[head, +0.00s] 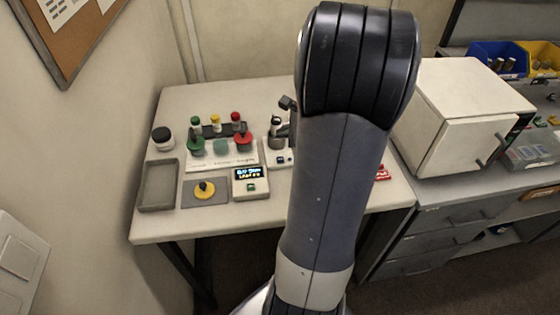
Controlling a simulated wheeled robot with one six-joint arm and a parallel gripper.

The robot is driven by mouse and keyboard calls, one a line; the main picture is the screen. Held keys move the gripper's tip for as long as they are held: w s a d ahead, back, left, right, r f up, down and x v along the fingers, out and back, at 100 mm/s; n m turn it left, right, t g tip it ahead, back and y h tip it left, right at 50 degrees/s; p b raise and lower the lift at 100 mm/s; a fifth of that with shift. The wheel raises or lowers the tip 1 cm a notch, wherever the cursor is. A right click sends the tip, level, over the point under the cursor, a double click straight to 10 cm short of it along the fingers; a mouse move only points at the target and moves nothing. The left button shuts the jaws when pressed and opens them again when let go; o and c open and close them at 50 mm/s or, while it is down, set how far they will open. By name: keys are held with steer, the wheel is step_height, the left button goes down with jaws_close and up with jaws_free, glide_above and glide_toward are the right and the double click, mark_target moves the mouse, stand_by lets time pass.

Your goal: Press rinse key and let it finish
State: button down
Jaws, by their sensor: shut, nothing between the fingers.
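A small control box (251,183) with a lit dark display and one small green key (251,187) stands near the front of the white table. The display text is too small to read surely. Behind it a pale panel (222,160) carries a green knob (196,146), a teal button (221,146) and a red knob (243,142). I cannot tell which of these is the rinse key. My raised arm fills the middle of the view. My gripper is hidden behind it, so its place relative to the keys does not show.
A small device (279,154) stands right of the panel, partly behind my arm. A white cabinet (450,115) stands at right. The front-left table edge is clear.

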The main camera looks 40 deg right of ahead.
mark_target(284, 161)
steer(key=shift+f+b, duration=2.75)
steer(key=shift+f, duration=0.85)
steer(key=shift+f, duration=0.1)
steer(key=shift+f+b, duration=0.3)
steer(key=shift+b, duration=0.15)
steer(key=shift+f+b, duration=0.4)
steer(key=shift+b, duration=0.05)
steer(key=shift+r, duration=0.15)
steer(key=shift+r+p, duration=0.7)
steer(key=shift+r+p, duration=2)
steer(key=shift+r, duration=0.5)
